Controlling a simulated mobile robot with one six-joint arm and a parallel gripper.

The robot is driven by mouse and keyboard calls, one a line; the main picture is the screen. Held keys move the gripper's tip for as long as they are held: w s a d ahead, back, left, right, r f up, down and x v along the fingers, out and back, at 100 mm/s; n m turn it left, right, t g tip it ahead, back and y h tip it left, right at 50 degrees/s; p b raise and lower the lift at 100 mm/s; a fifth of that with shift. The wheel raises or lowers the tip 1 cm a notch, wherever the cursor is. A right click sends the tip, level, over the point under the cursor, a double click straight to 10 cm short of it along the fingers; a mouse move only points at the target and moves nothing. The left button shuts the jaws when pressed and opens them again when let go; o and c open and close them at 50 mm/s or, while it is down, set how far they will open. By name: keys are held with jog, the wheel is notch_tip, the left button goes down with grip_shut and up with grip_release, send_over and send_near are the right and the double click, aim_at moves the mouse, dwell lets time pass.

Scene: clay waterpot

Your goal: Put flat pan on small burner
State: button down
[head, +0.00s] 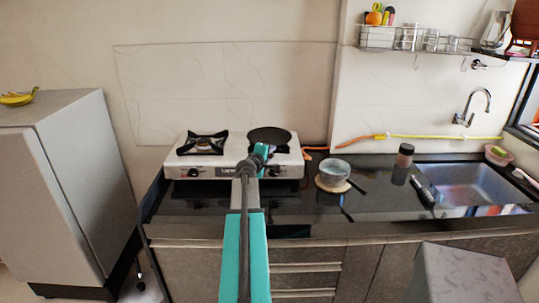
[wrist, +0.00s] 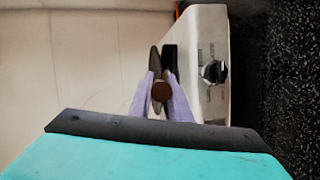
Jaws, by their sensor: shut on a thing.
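The dark round flat pan (head: 269,134) is over the right burner of the white two-burner stove (head: 232,171) in the head view. It hides most of that burner. My gripper (head: 261,153) is at the pan's near side, in front of the right burner. In the wrist view, the purple fingers of my gripper (wrist: 161,92) are shut on the pan's handle (wrist: 161,92), whose round brown end faces the camera. The pan shows almost edge-on beside the black burner grate (wrist: 169,60); whether they touch is unclear. The left burner (head: 203,143) is empty.
A small pot (head: 335,172) sits on a round mat on the black counter, right of the stove. A dark-lidded jar (head: 403,160) stands near the sink (head: 468,184). An orange hose (head: 340,144) runs behind. A stove knob (wrist: 214,72) is close right of my fingers.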

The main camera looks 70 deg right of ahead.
jog(key=c, duration=1.6)
grip_release()
jog(key=shift+c, duration=0.2)
jog(key=shift+a, duration=0.2)
jog(key=b+v, duration=0.2)
jog(key=v, duration=0.9)
jog(key=shift+a+b, duration=0.3)
jog(key=shift+r, duration=0.1)
jog(key=shift+w, duration=0.1)
